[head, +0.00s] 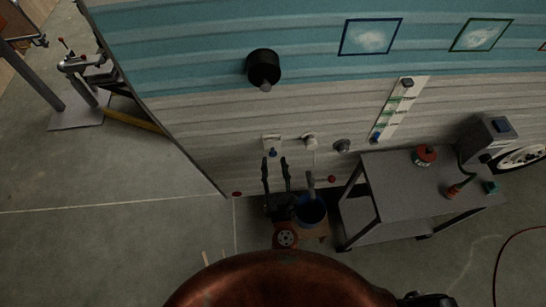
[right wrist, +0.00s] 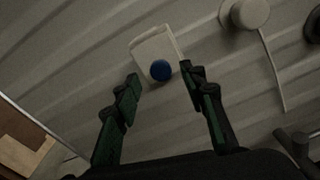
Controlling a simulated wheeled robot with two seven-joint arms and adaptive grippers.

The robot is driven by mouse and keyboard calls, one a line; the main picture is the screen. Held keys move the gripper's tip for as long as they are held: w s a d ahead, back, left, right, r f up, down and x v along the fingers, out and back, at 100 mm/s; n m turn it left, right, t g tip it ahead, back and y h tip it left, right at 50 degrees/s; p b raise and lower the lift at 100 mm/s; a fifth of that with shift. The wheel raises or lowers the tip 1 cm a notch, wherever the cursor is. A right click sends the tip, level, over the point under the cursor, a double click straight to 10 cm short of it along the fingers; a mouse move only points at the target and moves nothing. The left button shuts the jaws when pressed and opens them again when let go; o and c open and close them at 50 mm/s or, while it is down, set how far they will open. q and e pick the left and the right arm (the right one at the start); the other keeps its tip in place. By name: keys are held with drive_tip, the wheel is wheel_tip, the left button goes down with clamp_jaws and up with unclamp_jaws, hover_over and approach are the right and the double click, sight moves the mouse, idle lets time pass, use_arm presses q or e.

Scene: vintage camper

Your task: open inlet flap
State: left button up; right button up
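The inlet flap is a small white square cover (head: 272,139) on the camper's grey lower wall, with a blue knob (head: 273,152) at its lower edge. In the right wrist view the cover (right wrist: 153,46) and its round blue knob (right wrist: 160,70) are in plain sight. The cover looks shut against the wall. My right gripper (head: 275,161) is just below it, fingers pointing at the wall. In the right wrist view its fingers (right wrist: 160,86) are spread on either side of the knob, with nothing between them and no clear contact. My left gripper is not in view.
A round white fitting (head: 310,140) and a dark one (head: 343,146) sit to the right on the wall. A grey cart (head: 405,190) with several items stands to the right.

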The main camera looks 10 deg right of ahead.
sight(273, 156)
drive_tip(key=shift+w, duration=1.6)
drive_tip(key=shift+c, duration=0.2)
clamp_jaws()
